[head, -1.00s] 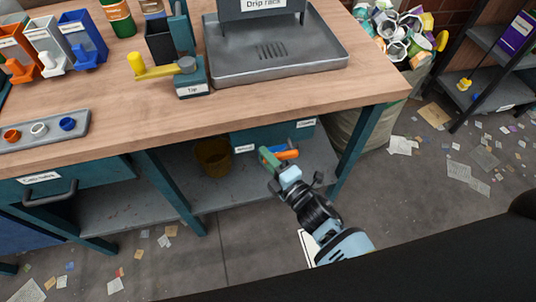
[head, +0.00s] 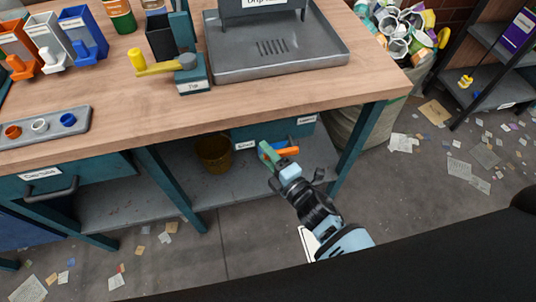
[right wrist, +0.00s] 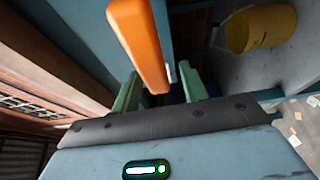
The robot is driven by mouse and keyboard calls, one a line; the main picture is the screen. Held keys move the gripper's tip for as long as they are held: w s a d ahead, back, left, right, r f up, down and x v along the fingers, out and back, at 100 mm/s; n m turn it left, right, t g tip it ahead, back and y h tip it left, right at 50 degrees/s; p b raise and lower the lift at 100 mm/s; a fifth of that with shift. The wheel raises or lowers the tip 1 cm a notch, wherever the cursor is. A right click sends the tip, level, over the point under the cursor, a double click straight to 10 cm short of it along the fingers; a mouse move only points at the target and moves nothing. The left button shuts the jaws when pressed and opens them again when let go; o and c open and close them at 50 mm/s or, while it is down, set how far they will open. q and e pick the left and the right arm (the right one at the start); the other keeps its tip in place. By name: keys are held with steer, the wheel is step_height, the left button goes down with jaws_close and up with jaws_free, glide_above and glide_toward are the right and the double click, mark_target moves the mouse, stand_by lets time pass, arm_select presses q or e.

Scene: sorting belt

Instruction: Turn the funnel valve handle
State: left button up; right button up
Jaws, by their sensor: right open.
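An orange bar-shaped handle (head: 286,151) shows beside my right gripper, below the workbench top and in front of a teal box. In the right wrist view the orange handle (right wrist: 139,42) is large, and its near end lies at the gap between the fingers. My right gripper (head: 270,156) is open, with green fingers. These fingers (right wrist: 162,88) stand apart on either side of the handle's near end in the wrist view; I cannot tell whether they touch it. My left gripper is not in view.
The teal box (head: 275,133) is under the bench, with a yellow-brown bucket (head: 213,154) to its left. A bench leg (head: 357,148) stands right of the gripper. On top are a grey drip rack tray (head: 325,62) and a small tray (head: 82,124). Paper scraps litter the floor.

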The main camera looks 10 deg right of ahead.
steer(key=v, duration=0.7)
steer(key=shift+s+d, duration=0.2)
steer(key=shift+s, duration=0.15)
